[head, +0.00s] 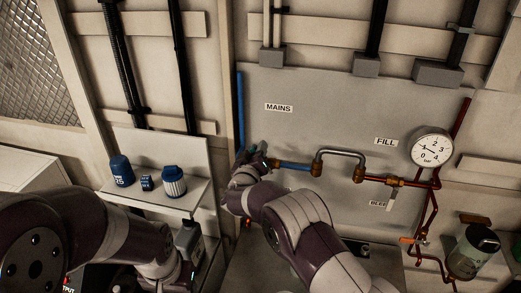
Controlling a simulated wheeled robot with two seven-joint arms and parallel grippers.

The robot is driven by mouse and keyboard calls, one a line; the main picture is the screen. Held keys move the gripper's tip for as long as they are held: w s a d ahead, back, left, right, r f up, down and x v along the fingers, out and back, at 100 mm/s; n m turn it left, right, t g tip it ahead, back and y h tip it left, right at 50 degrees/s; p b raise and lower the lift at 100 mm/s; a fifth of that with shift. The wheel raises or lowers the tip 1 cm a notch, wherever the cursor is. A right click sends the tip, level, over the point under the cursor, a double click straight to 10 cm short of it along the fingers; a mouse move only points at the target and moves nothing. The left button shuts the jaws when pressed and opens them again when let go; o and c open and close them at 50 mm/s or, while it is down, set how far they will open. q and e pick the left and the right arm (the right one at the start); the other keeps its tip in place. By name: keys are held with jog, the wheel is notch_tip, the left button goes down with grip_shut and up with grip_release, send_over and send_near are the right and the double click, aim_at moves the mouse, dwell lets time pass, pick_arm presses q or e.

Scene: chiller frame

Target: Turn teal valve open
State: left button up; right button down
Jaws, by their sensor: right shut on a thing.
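The teal valve (257,149) sits on the blue pipe line below the MAINS label, at the middle of the head view. Only a small teal part of it shows, because my right gripper (248,158) covers most of it. My right gripper is shut on the valve, with my right arm reaching up to it from the lower right. How far the valve is turned cannot be seen. My left arm lies at the lower left, below the small shelf, and the fingers of its gripper cannot be made out.
A blue pipe (285,165) runs right from the valve to a grey looped hose (340,153) with brass fittings. A round gauge (431,148) sits near the FILL label (386,142). Blue containers (121,171) stand on a white shelf (150,197) at left. A grey vessel (474,252) is at lower right.

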jog(key=shift+a, duration=0.1)
dwell(0.3)
jog(key=c, duration=1.1)
grip_release()
pick_arm(q)
jog(key=shift+s+a, duration=0.1)
pick_arm(e)
jog(key=shift+o, duration=0.2)
jog(key=shift+s, duration=0.1)
pick_arm(q)
notch_tip(320, 180, down, 6)
jog(key=b, duration=0.5)
jog(key=shift+r, duration=0.25)
pick_arm(e)
jog(key=s+a, duration=0.2)
jog(key=s, duration=1)
jog(key=shift+s+a, duration=0.25)
jog(key=shift+a, duration=0.05)
pick_arm(q)
jog(key=shift+c, duration=0.3)
